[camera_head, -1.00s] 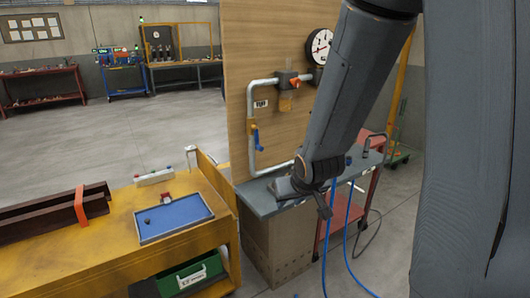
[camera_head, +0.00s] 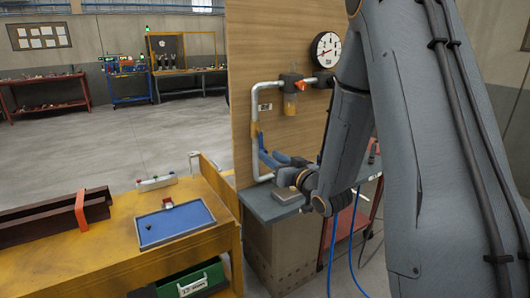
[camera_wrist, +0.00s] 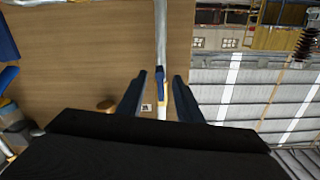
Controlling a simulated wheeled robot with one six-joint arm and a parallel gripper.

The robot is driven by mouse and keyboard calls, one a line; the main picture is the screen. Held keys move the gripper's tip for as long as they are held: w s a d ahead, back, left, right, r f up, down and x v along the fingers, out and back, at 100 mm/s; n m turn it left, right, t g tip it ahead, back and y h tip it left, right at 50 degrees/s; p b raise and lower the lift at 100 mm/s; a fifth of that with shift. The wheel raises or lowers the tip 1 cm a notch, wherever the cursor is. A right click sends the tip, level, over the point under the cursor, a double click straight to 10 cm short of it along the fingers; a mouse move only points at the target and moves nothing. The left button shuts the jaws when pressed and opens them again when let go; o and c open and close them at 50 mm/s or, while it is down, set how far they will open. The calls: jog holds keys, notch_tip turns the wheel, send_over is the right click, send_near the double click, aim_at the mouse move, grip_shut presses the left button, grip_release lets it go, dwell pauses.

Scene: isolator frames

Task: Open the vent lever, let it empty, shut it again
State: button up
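The vent lever (camera_wrist: 160,76) is a blue handle on a yellow valve body (camera_head: 254,131), set in the grey vertical pipe on the wooden panel. In the wrist view it appears between my two dark blue fingers, with a gap on each side. My gripper (camera_head: 269,156) is open and points at the panel near the lever. In the head view the fingers overlap the lever area, so the lever's exact angle is hard to tell. A sight glass with amber contents (camera_head: 290,104) hangs under the upper pipe. A round white gauge (camera_head: 326,49) is at upper right; its reading is too small.
An orange handle (camera_head: 301,85) sits on the upper pipe beside the sight glass. A grey bench top (camera_head: 262,208) lies below the panel. A yellow table (camera_head: 110,242) with a blue tray (camera_head: 174,236) stands at left. Blue hoses (camera_head: 333,246) hang at the bench front.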

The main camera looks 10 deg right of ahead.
aim_at(264, 150)
jog(key=shift+p+x, duration=0.45)
jog(key=shift+x, duration=1.9)
